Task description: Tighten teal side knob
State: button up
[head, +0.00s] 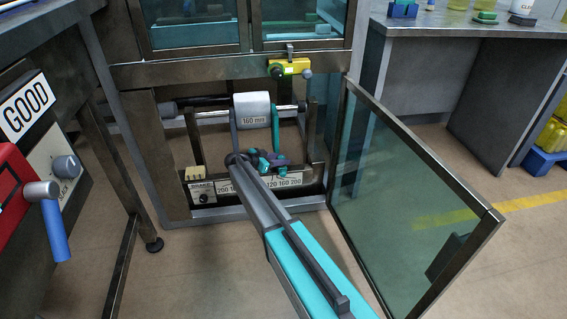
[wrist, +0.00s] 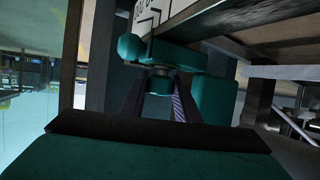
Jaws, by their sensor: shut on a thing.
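In the head view my gripper (head: 262,163) reaches into the low frame of the machine, at the teal parts above the number scale (head: 262,183). The knob itself is hard to make out there, partly hidden by my gripper. Its tightness cannot be seen.
A glass door (head: 405,200) stands open at the right. A yellow latch block (head: 289,67) is above. A red unit with a blue-handled crank (head: 55,230) is at the left.

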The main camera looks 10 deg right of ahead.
jog(key=shift+s, duration=0.2)
jog(key=o, duration=1)
jog(key=shift+r, duration=0.15)
jog(key=shift+o, duration=0.3)
jog(key=shift+w, duration=0.1)
jog(key=p+v, duration=0.5)
jog(key=v, duration=0.9)
